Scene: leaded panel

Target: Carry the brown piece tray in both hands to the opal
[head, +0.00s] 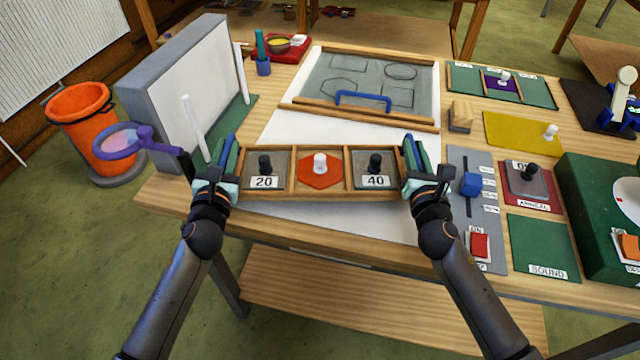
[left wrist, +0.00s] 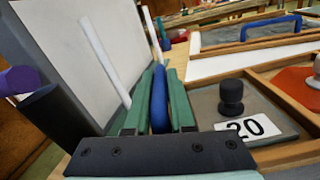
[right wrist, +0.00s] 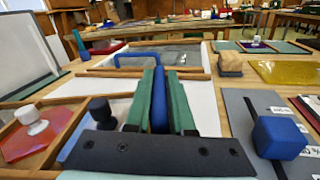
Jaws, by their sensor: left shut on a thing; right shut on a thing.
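The brown piece tray (head: 320,195) is level in front of me in the head view, with its left end partly over bare wood. It holds a grey piece marked 20 (head: 283,160), a red hexagonal piece (head: 320,181) with a white knob, and a grey piece marked 40 (head: 391,159). My left gripper (head: 228,158) is shut on the tray's left blue handle (left wrist: 159,99). My right gripper (head: 416,158) is shut on its right blue handle (right wrist: 159,99). A white sheet (head: 290,127) lies behind and beneath the tray; whether they touch is unclear.
A framed leaded panel (head: 325,73) with a blue bar lies behind the tray. An upright grey-and-white board (head: 190,85) with white rods stands left. A grey control strip (head: 460,232) with a blue knob lies close right. A purple-rimmed lens (head: 122,140) is near my left gripper.

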